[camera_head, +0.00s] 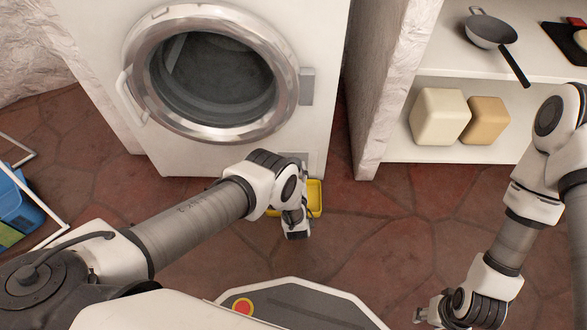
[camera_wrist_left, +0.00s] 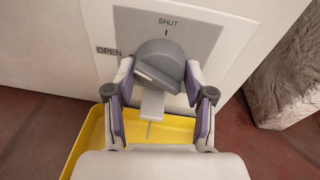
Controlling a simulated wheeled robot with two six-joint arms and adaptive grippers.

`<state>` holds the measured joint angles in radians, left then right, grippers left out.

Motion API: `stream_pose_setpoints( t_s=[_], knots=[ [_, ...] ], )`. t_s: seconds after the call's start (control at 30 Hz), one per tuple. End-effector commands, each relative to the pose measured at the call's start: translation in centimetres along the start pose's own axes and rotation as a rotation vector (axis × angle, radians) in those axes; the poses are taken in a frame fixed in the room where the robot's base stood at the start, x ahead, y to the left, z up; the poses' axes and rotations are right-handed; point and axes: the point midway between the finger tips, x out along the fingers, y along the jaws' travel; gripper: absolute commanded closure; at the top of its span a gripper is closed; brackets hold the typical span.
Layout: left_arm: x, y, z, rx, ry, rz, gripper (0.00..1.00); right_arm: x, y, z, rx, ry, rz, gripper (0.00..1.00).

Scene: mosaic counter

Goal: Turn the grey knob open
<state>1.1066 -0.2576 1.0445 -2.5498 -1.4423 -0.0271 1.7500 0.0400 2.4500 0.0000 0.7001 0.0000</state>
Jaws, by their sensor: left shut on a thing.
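The grey knob (camera_wrist_left: 162,56) sits on a grey panel (camera_wrist_left: 200,32) low on the front of the white washing machine (camera_head: 85,50). The panel reads SHUT above the knob and OPEN to its left. The knob looks tilted. My left gripper (camera_wrist_left: 159,78) has a finger on each side of the knob and is shut on it. In the head view my left wrist hides the knob. My right gripper (camera_head: 428,312) is low at the right, away from the machine; its finger opening is unclear.
A yellow tray (camera_wrist_left: 88,150) lies on the floor under the knob, below a pale spout (camera_wrist_left: 152,104). A rough wall (camera_head: 366,120) and shelves (camera_head: 480,151) with two blocks and a pan stand to the right. A blue container (camera_head: 14,205) is at the left edge.

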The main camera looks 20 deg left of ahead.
Motion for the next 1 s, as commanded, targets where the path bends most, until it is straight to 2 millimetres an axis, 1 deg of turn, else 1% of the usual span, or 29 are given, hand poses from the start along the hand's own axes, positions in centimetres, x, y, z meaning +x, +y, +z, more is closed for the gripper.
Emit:
stream_pose_setpoints(
  t_s=[0.2,0.5,0.7,1.0],
  knots=[
    [0.10,0.01,0.22,-0.194,0.015,-0.023,0.81,-0.55,0.00,0.00,0.000,0.000,0.000,0.60],
    [0.07,-0.02,0.21,-0.395,0.031,-0.048,0.81,-0.99,-0.01,0.00,0.000,0.000,0.000,0.60],
    [0.06,-0.05,0.19,-0.464,0.037,-0.058,0.81,-1.12,-0.01,0.00,0.000,0.000,0.000,0.60],
    [0.08,-0.05,0.18,-0.492,0.038,-0.061,0.81,-1.15,-0.01,0.00,0.000,0.000,0.000,0.60]
  ],
)
